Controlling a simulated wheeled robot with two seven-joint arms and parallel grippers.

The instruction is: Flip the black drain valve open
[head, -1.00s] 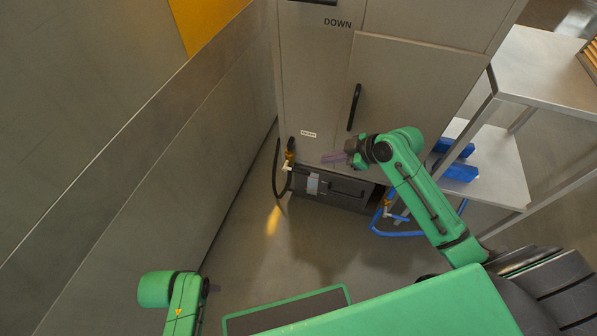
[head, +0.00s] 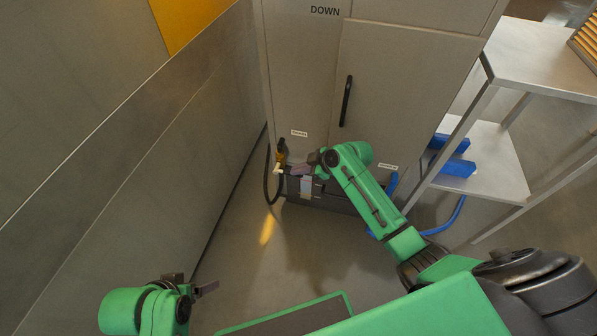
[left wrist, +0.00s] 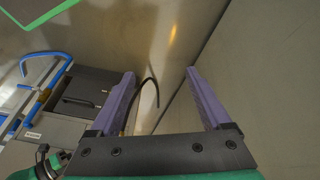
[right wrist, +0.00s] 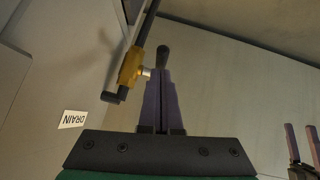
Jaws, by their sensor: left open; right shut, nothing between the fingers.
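The drain valve has a brass body (right wrist: 130,68) with black parts on it. A black grip on a short silver stem (right wrist: 162,56) sticks out beside the brass in the right wrist view. In the head view the brass (head: 281,152) is small, low on the cabinet's left side. My right gripper (right wrist: 162,74) is shut and empty, its tips close to the black grip; I cannot tell whether they touch. It also shows in the head view (head: 293,171), just right of the valve. My left gripper (head: 213,287) is open and empty, far from the valve; its fingers show in the left wrist view (left wrist: 158,76).
A "DRAIN" label (right wrist: 73,119) is on the cabinet (head: 300,90) near the valve. A black hose (head: 267,180) loops beside a dark low box (head: 325,197). A metal wall (head: 150,150) stands left. Shelves (head: 495,165) with blue items and a blue hose (head: 445,222) are right.

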